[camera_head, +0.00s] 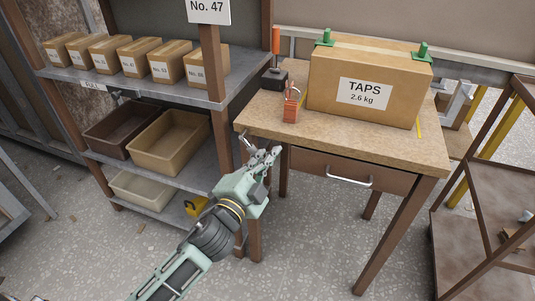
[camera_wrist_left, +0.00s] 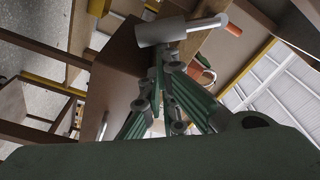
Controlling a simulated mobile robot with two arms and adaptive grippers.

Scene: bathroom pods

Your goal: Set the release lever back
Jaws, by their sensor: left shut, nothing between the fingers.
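A small grey metal lever (camera_head: 244,138) is at the left front corner of the wooden table (camera_head: 410,148). In the left wrist view a grey bar (camera_wrist_left: 160,32) with a thicker end lies across just beyond my fingertips; it looks like this lever. An orange-handled lever (camera_head: 276,42) stands upright on a black base at the table's back left. I cannot tell for sure which is the release lever. My left gripper (camera_head: 270,155) is shut and empty at the table's front left edge, close to the grey lever; contact is unclear. It also shows in the left wrist view (camera_wrist_left: 164,60). My right gripper is out of view.
A red padlock-like object (camera_head: 291,107) and a TAPS box (camera_head: 350,65) with green clamps (camera_head: 326,38) are on the table. A drawer handle (camera_head: 350,181) sticks out in front. Shelves with cartons and bins (camera_head: 168,142) stand left, a brown rack (camera_head: 480,235) right.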

